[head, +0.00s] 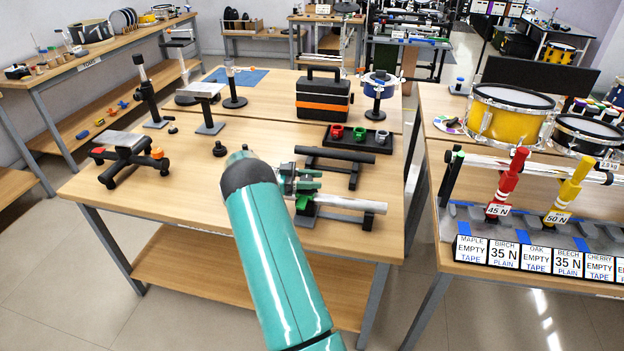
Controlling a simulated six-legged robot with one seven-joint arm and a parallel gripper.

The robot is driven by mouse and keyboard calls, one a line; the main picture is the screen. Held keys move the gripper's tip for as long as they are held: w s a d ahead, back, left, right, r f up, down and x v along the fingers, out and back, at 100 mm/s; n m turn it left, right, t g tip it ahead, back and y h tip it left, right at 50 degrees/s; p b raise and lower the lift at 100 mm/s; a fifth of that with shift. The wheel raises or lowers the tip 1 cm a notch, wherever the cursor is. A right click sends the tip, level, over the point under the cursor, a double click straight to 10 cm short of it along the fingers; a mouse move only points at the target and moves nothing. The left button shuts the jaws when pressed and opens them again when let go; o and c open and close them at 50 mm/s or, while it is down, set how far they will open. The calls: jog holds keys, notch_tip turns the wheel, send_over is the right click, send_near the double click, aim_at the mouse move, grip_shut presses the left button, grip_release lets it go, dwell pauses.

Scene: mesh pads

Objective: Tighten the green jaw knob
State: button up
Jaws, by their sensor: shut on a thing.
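The green jaw knob (303,202) shows as a small bright green part at the near left end of a silver bar (350,203) on a dark stand. My gripper (311,182) is at this end of the bar, beyond the tip of my teal arm. It is shut on the green knob, as far as this small view shows. The fingers and my arm hide part of the knob and the clamp around it. The turn of the knob and the gap of the jaw cannot be made out.
Behind the bar lies a black bar on a stand (348,155) and a black tray (358,139) with red, green and grey cups. A black toolbox (324,96) stands farther back. A black tripod stand (130,157) is at left. The wooden tabletop (190,205) is clear at front left.

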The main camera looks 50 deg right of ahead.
jog(key=shift+s+m+g+y, duration=0.1)
jog(key=shift+m+g+y, duration=0.35)
jog(key=shift+y, duration=0.25)
jog(key=o, duration=1)
jog(key=shift+a, duration=0.1)
